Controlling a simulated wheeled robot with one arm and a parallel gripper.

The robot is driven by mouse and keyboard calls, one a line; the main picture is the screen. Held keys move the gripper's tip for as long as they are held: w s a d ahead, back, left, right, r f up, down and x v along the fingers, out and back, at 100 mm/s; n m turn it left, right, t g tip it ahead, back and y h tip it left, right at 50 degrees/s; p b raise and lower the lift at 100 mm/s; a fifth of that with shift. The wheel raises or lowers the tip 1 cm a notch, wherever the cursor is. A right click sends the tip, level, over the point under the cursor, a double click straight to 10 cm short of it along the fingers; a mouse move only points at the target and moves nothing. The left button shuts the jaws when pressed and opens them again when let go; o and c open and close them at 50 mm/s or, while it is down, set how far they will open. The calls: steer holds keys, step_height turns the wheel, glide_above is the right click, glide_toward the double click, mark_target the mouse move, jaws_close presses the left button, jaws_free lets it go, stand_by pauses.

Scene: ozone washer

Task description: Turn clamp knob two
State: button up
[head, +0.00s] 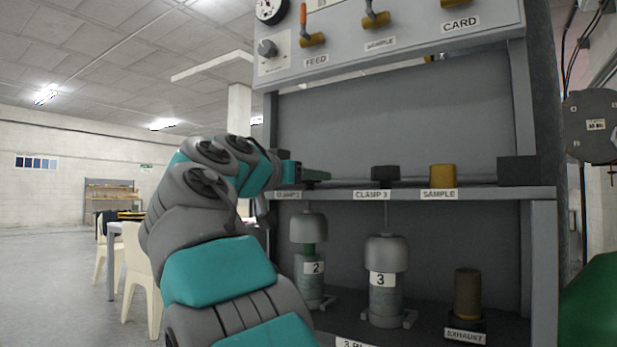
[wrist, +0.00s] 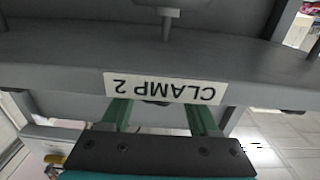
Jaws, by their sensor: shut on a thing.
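My gripper (head: 316,175) reaches in from the left in the head view, just above the shelf edge at the partly covered CLAMP 2 label (head: 288,194). In the wrist view the same label (wrist: 165,88) appears upside down. The two green fingers of my gripper (wrist: 160,112) stand apart there, with their tips hidden behind the label. A small dark part of clamp knob two (wrist: 155,102) shows between them. My gripper is shut on this knob, which the fingers hide in the head view. Below the shelf stands cylinder 2 (head: 309,278) with a grey cap.
To the right on the shelf are the dark clamp 3 knob (head: 385,173), a yellow sample knob (head: 443,175) and a dark block (head: 518,170). Cylinder 3 (head: 384,285) and a brown exhaust knob (head: 467,293) stand below. A panel with levers (head: 390,35) overhangs above.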

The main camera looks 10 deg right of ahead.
steer(key=shift+g+p, duration=0.3)
steer(key=shift+p, duration=0.05)
steer(key=m+g+h+p, duration=0.1)
steer(key=p, duration=0.1)
steer(key=m+g+h+p, duration=0.1)
steer(key=p, duration=0.1)
steer(key=shift+w+d+r, duration=0.1)
steer(key=shift+w+r, duration=0.05)
steer(key=shift+r, duration=0.25)
steer(key=m+g+h+p, duration=0.1)
steer(key=g+p, duration=0.1)
steer(key=p, duration=0.1)
steer(key=shift+r+m, duration=0.1)
steer(key=shift+m, duration=0.3)
steer(key=m+g+p, duration=0.1)
steer(key=p, duration=0.1)
steer(key=m+g+h+p, duration=0.1)
steer(key=g+p, duration=0.1)
steer(key=p, duration=0.1)
steer(key=shift+a+f, duration=0.2)
steer(key=shift+f, duration=0.1)
steer(key=shift+g+p, duration=0.3)
steer(key=shift+p, duration=0.15)
steer(key=shift+d+f+m+g+h+p, duration=0.1)
steer(key=shift+m+g+h+p, duration=0.4)
steer(key=shift+m+g+p, duration=0.8)
steer(key=o, duration=1.4)
steer(key=shift+g, duration=0.3)
steer(key=shift+f, duration=0.1)
